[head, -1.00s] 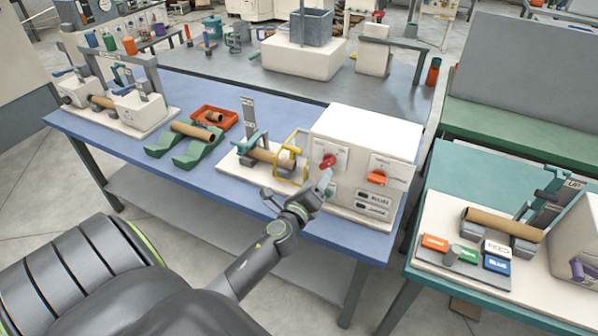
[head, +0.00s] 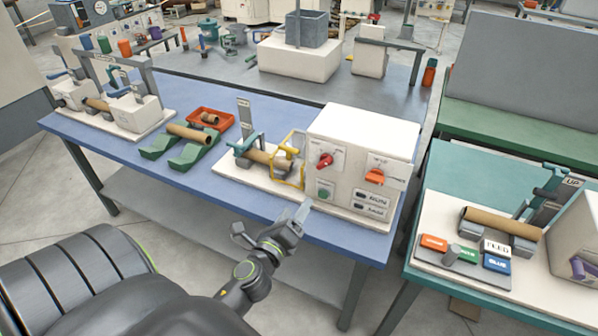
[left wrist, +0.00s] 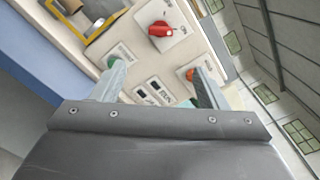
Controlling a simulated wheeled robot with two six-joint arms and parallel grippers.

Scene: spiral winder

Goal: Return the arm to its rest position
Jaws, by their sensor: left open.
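My left gripper (head: 300,213) is open and empty, in front of the blue table's front edge and below the white control box (head: 375,135). In the left wrist view its two fingers (left wrist: 158,85) stand apart with nothing between them, and the box's panel lies beyond. The red knob (head: 325,160) on the panel is clear of the gripper; it also shows in the left wrist view (left wrist: 160,29). A green button (head: 324,192) and an orange switch (head: 375,176) are on the same panel. My right gripper is in neither view.
The blue table (head: 200,205) carries the winder with a yellow guard (head: 290,160), a cardboard tube on green cradles (head: 172,150) and a red tray (head: 228,122). A teal table (head: 440,185) stands at the right. The floor in front of the blue table is open.

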